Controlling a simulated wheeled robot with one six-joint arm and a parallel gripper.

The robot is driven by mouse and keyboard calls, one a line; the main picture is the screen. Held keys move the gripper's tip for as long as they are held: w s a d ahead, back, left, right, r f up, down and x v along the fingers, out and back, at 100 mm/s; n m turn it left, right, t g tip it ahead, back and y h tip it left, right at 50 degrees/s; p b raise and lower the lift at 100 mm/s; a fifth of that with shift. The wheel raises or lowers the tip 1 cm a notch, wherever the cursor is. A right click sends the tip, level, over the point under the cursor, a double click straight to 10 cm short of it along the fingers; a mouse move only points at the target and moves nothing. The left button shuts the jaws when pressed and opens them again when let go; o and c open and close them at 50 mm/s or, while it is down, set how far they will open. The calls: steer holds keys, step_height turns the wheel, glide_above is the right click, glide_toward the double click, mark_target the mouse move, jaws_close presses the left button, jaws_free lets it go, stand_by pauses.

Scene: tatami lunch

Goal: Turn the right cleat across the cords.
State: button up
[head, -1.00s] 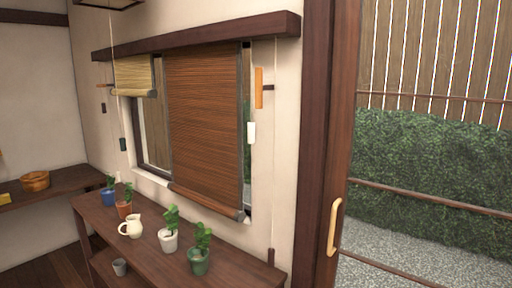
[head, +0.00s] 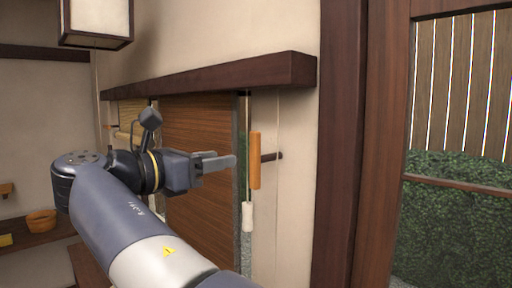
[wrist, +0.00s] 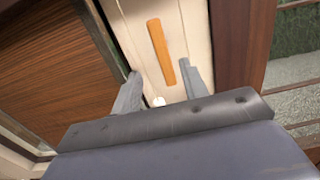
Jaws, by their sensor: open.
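The right cleat (head: 255,160) is an orange wooden bar standing upright, in line with the cords, at the end of a dark peg (head: 271,157) from the wall. A white cord pull (head: 247,216) hangs just below it. My gripper (head: 228,161) is open and empty, to the left of the cleat in the head view, with a small gap in the picture. In the wrist view the cleat (wrist: 161,52) lies slanted beyond and between my open fingertips (wrist: 160,70), untouched. The white pull (wrist: 158,101) shows low between the fingers.
The brown blind (head: 200,120) hangs left of the cleat, partly hidden by my arm. A dark beam (head: 200,90) runs above it. A dark door post (head: 340,150) stands to the right. A lantern (head: 96,22) hangs at upper left.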

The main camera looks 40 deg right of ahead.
mark_target(252, 153)
steer(key=d, duration=0.3)
steer(key=w+d, duration=0.1)
steer(key=d, duration=0.3)
steer(key=d+p, duration=0.1)
steer(key=d, duration=0.2)
steer(key=shift+w+d, duration=0.15)
steer(key=shift+d, duration=0.15)
steer(key=shift+c, duration=0.4)
jaws_close()
